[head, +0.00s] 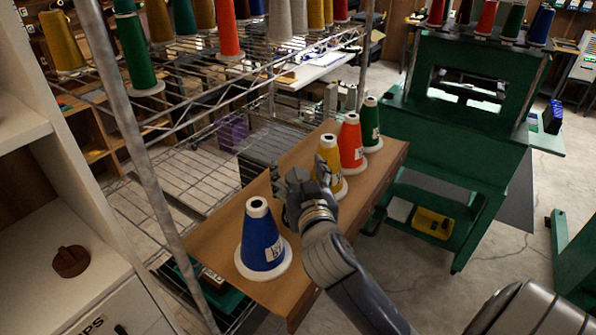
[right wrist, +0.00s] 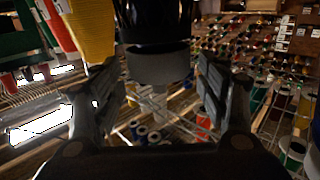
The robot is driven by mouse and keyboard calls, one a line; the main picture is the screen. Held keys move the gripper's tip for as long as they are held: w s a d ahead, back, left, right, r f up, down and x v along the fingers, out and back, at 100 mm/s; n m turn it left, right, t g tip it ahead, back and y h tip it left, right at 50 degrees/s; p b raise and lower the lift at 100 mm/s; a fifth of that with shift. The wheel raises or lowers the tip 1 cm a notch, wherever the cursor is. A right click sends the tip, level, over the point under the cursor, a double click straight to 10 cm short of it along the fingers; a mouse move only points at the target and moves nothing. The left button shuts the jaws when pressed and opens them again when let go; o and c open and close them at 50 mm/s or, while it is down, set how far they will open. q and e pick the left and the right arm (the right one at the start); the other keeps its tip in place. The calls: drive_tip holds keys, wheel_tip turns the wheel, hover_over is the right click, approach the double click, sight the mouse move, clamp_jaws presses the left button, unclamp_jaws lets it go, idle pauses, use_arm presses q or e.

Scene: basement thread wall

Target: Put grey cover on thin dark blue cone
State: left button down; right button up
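My right gripper (head: 308,182) is over the brown board, between the blue cone (head: 263,240) and the yellow cone (head: 330,160). In the right wrist view its two fingers (right wrist: 158,85) stand apart. A dark, nearly black rounded object (right wrist: 157,20) with a grey band (right wrist: 158,62) at its lower end shows between them. Gaps show on both sides of it. I cannot tell whether this is the thin dark blue cone or the grey cover. In the head view the gripper hides most of that spot. No grey cover can be clearly made out. My left gripper is not in view.
The brown board (head: 228,235) also bears an orange-red cone (head: 351,145) and a green cone (head: 371,125) further back. A wire rack (head: 180,170) with more cones stands at the left. A green machine (head: 455,130) stands at the right. A pale cabinet (head: 60,240) is at near left.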

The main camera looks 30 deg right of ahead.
wheel_tip(320, 180, up, 10)
idle(0.6)
